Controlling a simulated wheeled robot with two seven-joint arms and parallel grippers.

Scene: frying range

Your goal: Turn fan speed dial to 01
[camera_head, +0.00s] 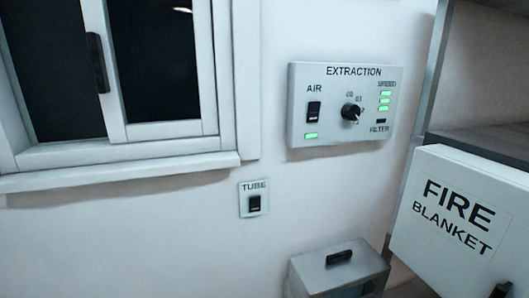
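The extraction panel (298,135) is a pale box on the wall, right of the window. Its fan speed dial (350,113) is a round black knob in the middle, with small number marks above it and to its right. One mark on the right is partly covered by the knob. I cannot clearly read which mark the dial points to. Green bars (384,100) are lit in a column under the SPEED label. Neither of my grippers shows in the head view.
An AIR switch (313,112) with a lit green light sits left of the dial. A TUBE switch (254,203) is lower on the wall. A metal box (340,277), a FIRE BLANKET box (455,222) and a shelf (490,140) stand right. The wall before the panel is clear.

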